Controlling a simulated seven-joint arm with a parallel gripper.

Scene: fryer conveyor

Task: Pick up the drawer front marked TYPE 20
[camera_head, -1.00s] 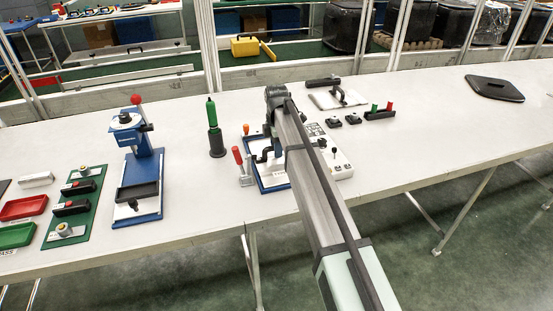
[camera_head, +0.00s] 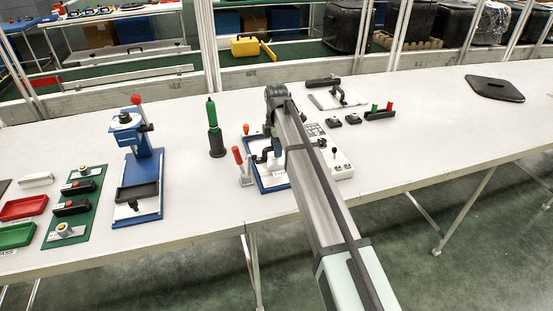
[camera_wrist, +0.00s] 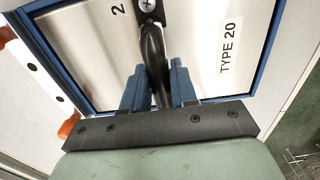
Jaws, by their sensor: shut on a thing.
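The drawer front marked TYPE 20 (camera_wrist: 205,75) is a pale metallic panel inside a blue frame in the wrist view. It has a white label, a "2" mark and a dark curved handle (camera_wrist: 152,42) fixed by a screw. My gripper (camera_wrist: 158,88) has its two blue fingers on either side of the handle, shut on it. In the head view my arm hides most of the panel; the blue-edged unit (camera_head: 262,181) shows at its left. The fingertips are hidden there.
A red-handled clamp (camera_head: 243,167) and a green bottle-like tool (camera_head: 214,130) stand left of the unit. A white control box (camera_head: 338,165) is close on the right. A blue press (camera_head: 140,175) stands farther left. The table's right side is mostly clear.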

